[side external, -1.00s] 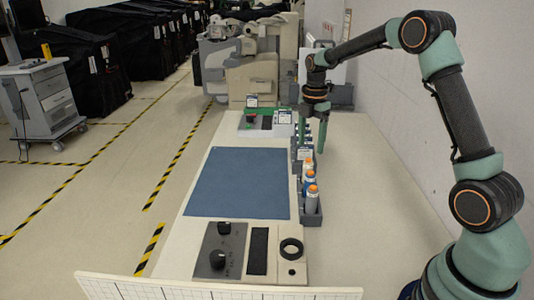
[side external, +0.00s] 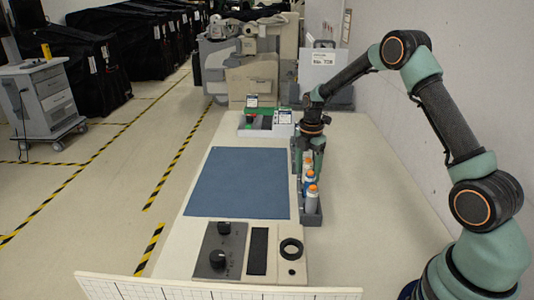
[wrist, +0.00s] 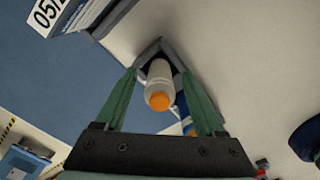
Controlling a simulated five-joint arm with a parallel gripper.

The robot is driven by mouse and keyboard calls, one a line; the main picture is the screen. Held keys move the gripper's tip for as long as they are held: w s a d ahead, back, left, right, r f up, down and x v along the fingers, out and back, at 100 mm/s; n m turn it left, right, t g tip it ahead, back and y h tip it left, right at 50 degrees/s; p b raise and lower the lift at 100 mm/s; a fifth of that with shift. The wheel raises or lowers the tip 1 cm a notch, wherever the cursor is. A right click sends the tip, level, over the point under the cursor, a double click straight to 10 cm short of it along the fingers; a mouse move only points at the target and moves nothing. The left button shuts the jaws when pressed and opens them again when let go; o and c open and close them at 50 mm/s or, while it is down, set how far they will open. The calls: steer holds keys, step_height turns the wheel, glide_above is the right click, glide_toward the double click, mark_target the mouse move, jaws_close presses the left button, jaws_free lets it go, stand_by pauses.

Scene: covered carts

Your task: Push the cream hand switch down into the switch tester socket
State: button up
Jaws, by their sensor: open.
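The cream hand switch (wrist: 158,82), with an orange button on its end, stands in the wrist view between my open fingers. My gripper (side external: 308,164) is low over the rack in the side view, its green fingers on either side of a switch there. In the wrist view a gap shows beside the switch, and I cannot tell whether either finger touches it. The switch tester (side external: 222,268) is at the near end of the bench. A black ring socket (side external: 291,249) on its right panel looks empty.
A dark grey rack (side external: 313,218) holds other orange-topped switches, including a blue one (wrist: 185,115) close by. A blue mat (side external: 238,184) lies left of the rack. A box with a green part (side external: 257,122) and labels stands behind. Bench right of the rack is clear.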

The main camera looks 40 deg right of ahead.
jaws_close()
steer(key=shift+r, duration=0.1)
step_height(320, 180, up, 18)
steer(key=s+a+f+n, duration=0.1)
steer(key=s+a+n, duration=0.15)
steer(key=a, duration=0.45)
steer(key=s+a+f+n, duration=0.1)
steer(key=s+a, duration=0.2)
steer(key=a, duration=0.5)
steer(key=s+a+f+n, duration=0.3)
steer(key=s+a+f, duration=0.5)
steer(key=s+f, duration=0.1)
steer(key=shift+s+f, duration=0.3)
steer(key=shift+f, duration=0.1)
